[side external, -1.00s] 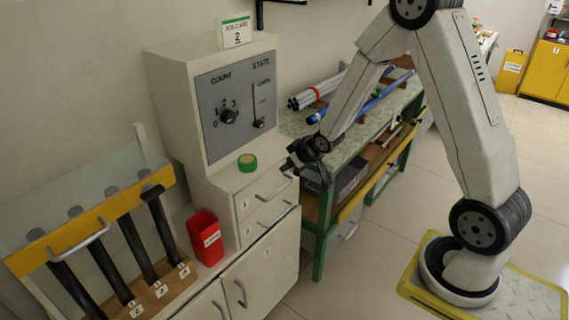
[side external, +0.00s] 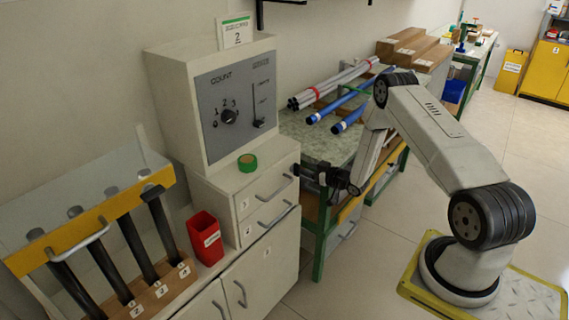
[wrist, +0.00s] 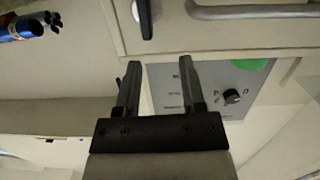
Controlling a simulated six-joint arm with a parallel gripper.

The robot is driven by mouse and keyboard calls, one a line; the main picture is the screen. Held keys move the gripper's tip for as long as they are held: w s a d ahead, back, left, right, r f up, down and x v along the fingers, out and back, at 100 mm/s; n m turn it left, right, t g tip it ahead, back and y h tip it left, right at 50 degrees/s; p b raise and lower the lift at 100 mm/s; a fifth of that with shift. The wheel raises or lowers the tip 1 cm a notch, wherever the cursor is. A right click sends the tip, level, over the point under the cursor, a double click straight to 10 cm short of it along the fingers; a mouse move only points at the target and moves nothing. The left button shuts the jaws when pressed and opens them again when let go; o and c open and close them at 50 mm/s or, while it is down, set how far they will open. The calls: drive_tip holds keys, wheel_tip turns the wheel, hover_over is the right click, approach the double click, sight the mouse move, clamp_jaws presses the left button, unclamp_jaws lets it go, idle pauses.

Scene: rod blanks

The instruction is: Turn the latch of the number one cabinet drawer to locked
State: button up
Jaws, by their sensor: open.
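The number one drawer (side external: 262,190) is the top drawer of the white cabinet, and its front looks shut. In the wrist view, its pale front (wrist: 170,38) fills the top, with a bar handle (wrist: 250,12) at the right. A latch (wrist: 145,18) with a dark narrow lever on a round silver base sits left of the handle. The lever lies roughly upright in that picture. My gripper (wrist: 160,68) is open and empty, its fingertips just below the latch in the picture, apart from it. In the side view my gripper (side external: 298,171) is at the drawer's right end; the latch cannot be made out there.
Green tape (side external: 247,162) and a grey dial panel (side external: 236,108) are on the cabinet. A red bin (side external: 206,238) stands left. A green-framed bench (side external: 320,215) with pipes (side external: 335,85) stands close right of my gripper. The floor in front is clear.

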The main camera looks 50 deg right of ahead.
sight(296, 170)
drive_tip(key=shift+t, duration=0.9)
drive_tip(key=shift+s+d+f, duration=0.35)
drive_tip(key=shift+s+f, duration=0.35)
drive_tip(key=shift+s+d+f, duration=0.35)
drive_tip(key=shift+s+f, duration=0.3)
drive_tip(key=shift+s, duration=0.05)
drive_tip(key=shift+w, duration=0.1)
drive_tip(key=shift+w, duration=3.8)
clamp_jaws()
